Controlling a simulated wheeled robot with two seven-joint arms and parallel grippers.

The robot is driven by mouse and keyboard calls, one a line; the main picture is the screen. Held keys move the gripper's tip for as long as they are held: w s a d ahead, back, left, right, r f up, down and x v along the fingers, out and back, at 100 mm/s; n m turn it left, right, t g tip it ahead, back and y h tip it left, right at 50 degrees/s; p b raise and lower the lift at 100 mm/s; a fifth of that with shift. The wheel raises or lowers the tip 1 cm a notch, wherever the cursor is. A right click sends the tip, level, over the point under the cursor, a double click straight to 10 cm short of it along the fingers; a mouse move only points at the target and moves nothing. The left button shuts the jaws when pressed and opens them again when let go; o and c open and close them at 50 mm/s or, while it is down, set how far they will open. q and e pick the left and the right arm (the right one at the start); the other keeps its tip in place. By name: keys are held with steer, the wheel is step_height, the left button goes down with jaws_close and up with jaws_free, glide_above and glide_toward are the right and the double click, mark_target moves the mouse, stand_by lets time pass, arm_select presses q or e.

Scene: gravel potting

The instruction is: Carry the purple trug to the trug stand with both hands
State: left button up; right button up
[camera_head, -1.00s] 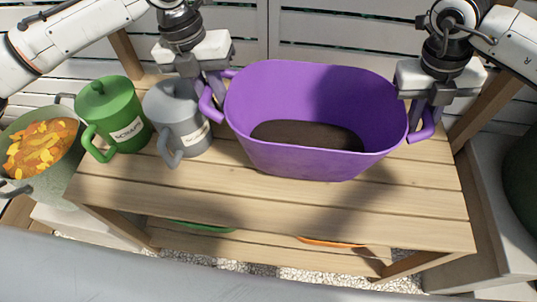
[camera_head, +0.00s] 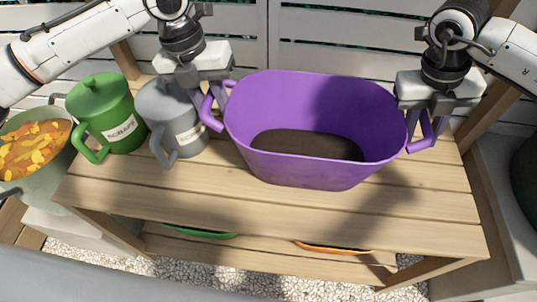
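The purple trug (camera_head: 305,172) is upright over the wooden bench (camera_head: 120,188), with dark soil (camera_head: 305,145) in its bottom. I cannot tell whether its base touches the slats. My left gripper (camera_head: 212,98) is closed around the trug's left handle, and its fingers partly hide that handle. My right gripper (camera_head: 428,122) is closed around the right handle at the other end. Both grippers point down from behind the trug's sides. I cannot tell whether this bench is the trug stand.
A grey caddy (camera_head: 172,120) stands close left of the trug's left handle, with a green caddy (camera_head: 107,115) beyond it. A pot (camera_head: 45,178) of orange and yellow scraps is at far left. Green (camera_head: 200,233) and orange (camera_head: 333,248) rims show below. The front slats are clear.

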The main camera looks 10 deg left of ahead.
mark_target(209, 94)
arm_select(q)
steer(key=shift+d, duration=0.1)
arm_select(e)
steer(key=shift+a, duration=0.2)
arm_select(q)
steer(key=r, duration=0.2)
steer(key=a+r, duration=0.1)
steer(key=r, duration=0.4)
steer(key=shift+a+r, duration=0.25)
steer(key=shift+r, duration=0.25)
arm_select(e)
steer(key=v, duration=1.2)
